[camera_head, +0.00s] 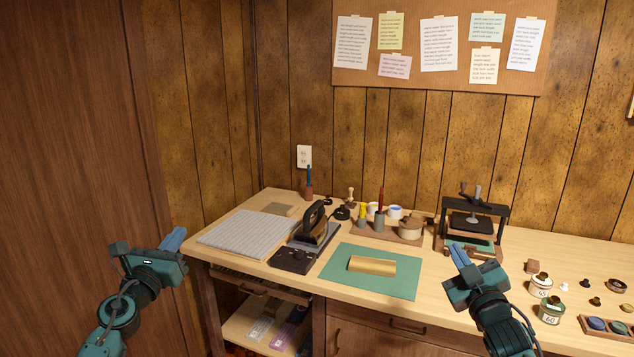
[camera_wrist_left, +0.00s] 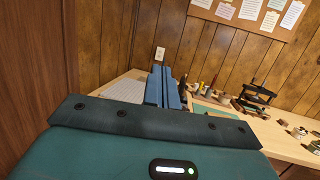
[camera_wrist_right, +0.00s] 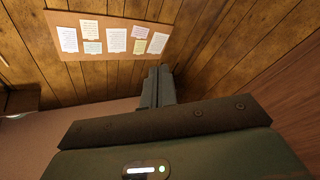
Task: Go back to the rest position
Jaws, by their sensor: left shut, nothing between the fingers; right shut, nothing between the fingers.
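My left gripper (camera_head: 174,240) is at the left in the head view, in front of the dark wood panel and left of the workbench's left edge. Its blue fingers (camera_wrist_left: 164,88) are shut and empty in the left wrist view. My right gripper (camera_head: 461,257) is at the lower right in the head view, over the front part of the bench, right of the green mat. Its fingers (camera_wrist_right: 156,87) are shut and empty in the right wrist view. Neither gripper visibly touches anything.
The bench (camera_head: 247,214) carries a grey grid board (camera_head: 248,234), a black iron (camera_head: 314,224), a green mat (camera_head: 340,280) with a brass-coloured piece (camera_head: 371,265), a black press (camera_head: 472,217), and jars (camera_head: 551,311) at right. Open shelves (camera_head: 236,328) lie below. The floor side at left is free.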

